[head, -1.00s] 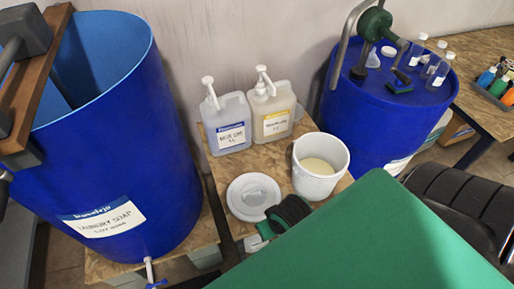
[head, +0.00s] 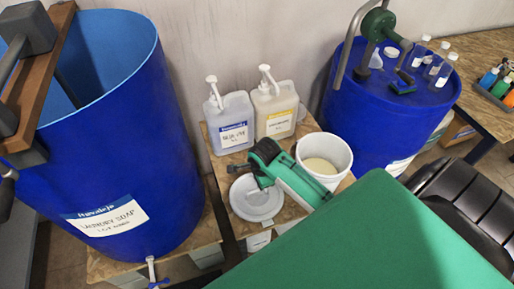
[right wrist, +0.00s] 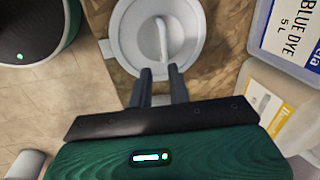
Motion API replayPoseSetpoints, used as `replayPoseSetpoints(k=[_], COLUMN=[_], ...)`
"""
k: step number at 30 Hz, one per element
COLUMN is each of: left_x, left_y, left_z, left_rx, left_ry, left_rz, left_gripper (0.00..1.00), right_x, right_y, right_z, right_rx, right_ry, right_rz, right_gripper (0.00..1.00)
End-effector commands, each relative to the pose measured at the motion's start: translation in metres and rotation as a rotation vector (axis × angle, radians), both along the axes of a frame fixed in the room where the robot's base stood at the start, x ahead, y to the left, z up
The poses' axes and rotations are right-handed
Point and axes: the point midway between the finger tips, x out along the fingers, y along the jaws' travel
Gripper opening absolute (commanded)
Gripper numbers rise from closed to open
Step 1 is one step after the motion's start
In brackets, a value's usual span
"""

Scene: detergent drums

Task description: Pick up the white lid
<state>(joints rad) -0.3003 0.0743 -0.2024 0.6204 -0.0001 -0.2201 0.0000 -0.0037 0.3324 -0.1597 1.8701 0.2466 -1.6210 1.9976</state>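The white lid (head: 262,207) lies flat on the small wooden table, left of the white bucket (head: 339,151). It is round, with a raised bar handle across its middle, and also shows in the right wrist view (right wrist: 137,43). My right gripper (head: 243,179) is above the lid and partly covers it in the head view. Its two dark fingers (right wrist: 160,72) are apart and empty. In the right wrist view the fingertips overlap the lid's near rim, short of the handle. I cannot tell the exact height. My left gripper is not in view.
Two pump jugs, blue dye (head: 232,126) and a yellow-labelled one (head: 276,112), stand behind the lid. A large blue laundry soap drum (head: 110,150) stands left. Another blue drum (head: 370,115) with bottles on top stands right. The bucket stands close to my right forearm.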

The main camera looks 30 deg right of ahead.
Motion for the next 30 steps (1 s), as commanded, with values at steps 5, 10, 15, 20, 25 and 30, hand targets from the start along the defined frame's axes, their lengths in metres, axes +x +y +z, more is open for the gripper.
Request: replayPoseSetpoints(k=[5, 10, 15, 20, 25, 30], left_x=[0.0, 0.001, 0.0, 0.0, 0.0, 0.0], left_y=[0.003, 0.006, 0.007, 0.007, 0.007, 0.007], left_z=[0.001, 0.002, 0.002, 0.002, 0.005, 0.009], left_rx=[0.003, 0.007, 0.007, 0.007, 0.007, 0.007], left_ry=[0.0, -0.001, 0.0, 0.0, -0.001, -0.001], left_rz=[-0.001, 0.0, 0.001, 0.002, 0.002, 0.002], left_gripper=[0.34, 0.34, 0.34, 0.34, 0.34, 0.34], right_x=[0.007, 0.013, 0.019, 0.021, 0.023, 0.027], right_y=[-0.004, -0.005, -0.006, -0.006, -0.005, -0.003], right_z=[-0.014, -0.048, -0.073, -0.084, -0.096, -0.119], right_rx=[0.005, 0.005, 0.007, 0.007, 0.006, 0.005], right_ry=[0.004, 0.005, 0.003, 0.002, 0.004, 0.004], right_rz=[-0.048, -0.047, -0.046, -0.046, -0.045, -0.045], right_gripper=[0.19, 0.19, 0.19, 0.19, 0.19, 0.19])
